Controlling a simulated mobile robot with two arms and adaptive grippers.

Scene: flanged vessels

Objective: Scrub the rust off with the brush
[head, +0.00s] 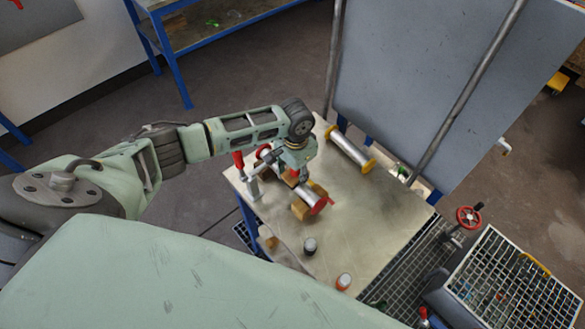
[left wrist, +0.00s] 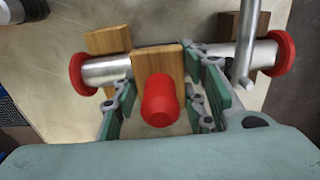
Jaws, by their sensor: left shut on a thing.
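A silver flanged vessel (head: 307,194) with red end flanges lies on wooden supports on the workbench. In the left wrist view the vessel (left wrist: 106,70) runs across the picture. My left gripper (head: 293,170) is above its middle, pointing down. In the left wrist view my left gripper (left wrist: 162,108) is shut on the brush (left wrist: 157,60), a wooden block with a red knob. The brush lies across the vessel's middle and hides that part; I cannot tell whether its underside touches. I cannot make out rust. My right gripper is not in view.
A clamp with a red handle (head: 238,160) stands close at the left. A yellow-flanged vessel (head: 350,150) lies at the back of the workbench (head: 365,215). A dark-capped bottle (head: 310,246) and an orange-marked one (head: 343,282) stand in front. The bench's right side is clear.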

